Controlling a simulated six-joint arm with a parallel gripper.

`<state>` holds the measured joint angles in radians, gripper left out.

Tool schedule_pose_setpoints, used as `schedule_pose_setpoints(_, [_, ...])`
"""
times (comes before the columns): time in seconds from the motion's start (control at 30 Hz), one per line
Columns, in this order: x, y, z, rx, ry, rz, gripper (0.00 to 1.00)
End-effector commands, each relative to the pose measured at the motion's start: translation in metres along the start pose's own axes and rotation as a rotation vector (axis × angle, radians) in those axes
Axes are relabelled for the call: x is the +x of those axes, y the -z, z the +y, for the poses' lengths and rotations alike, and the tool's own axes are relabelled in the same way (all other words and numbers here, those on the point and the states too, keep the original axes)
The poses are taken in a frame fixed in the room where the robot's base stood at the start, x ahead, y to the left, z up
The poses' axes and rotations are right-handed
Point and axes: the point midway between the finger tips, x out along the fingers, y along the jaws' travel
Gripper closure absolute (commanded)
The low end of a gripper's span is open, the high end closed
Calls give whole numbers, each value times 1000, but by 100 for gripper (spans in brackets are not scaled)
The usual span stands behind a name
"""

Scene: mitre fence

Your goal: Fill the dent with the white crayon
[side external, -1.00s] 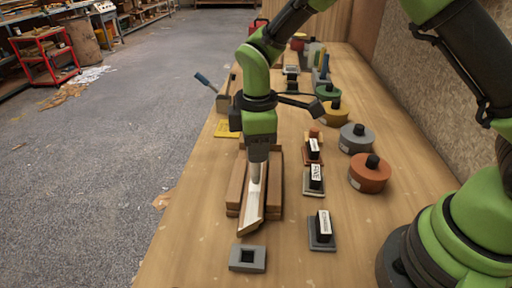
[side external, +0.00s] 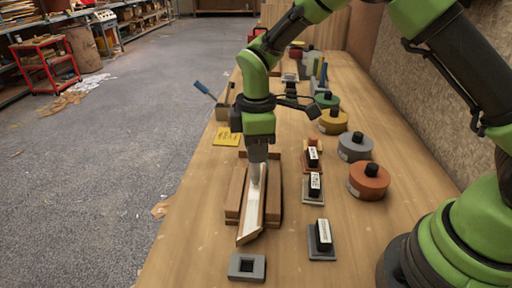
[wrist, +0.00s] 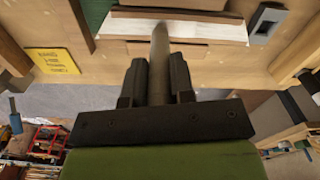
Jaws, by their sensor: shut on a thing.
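My gripper (side external: 257,158) points down over the trough and is shut on a pale grey-white crayon (side external: 256,174). In the wrist view my gripper (wrist: 155,88) has a finger on each side of the crayon (wrist: 159,62), whose rounded tip points at the white strip (wrist: 200,27). In the side view the white strip (side external: 248,226) lies lengthwise in the wooden trough (side external: 235,192), its angled end sticking out at the front. The crayon's tip is at or very close to the strip; I cannot tell whether it touches. I cannot make out the dent.
A grey block with a square hole (side external: 247,266) sits in front of the trough. Several black labelled blocks on pads (side external: 321,238) stand to its right, then round tins (side external: 368,181). A yellow note (side external: 227,135) lies behind, left. The table's left edge is near.

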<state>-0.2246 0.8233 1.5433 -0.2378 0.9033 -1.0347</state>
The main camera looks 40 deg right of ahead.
Motion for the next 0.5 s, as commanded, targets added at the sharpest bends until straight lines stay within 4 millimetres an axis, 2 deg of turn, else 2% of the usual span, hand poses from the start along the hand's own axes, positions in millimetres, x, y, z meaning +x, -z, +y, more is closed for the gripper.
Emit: schedule_pose_setpoints(0.5, [0, 5, -21, -1, 0, -1, 100])
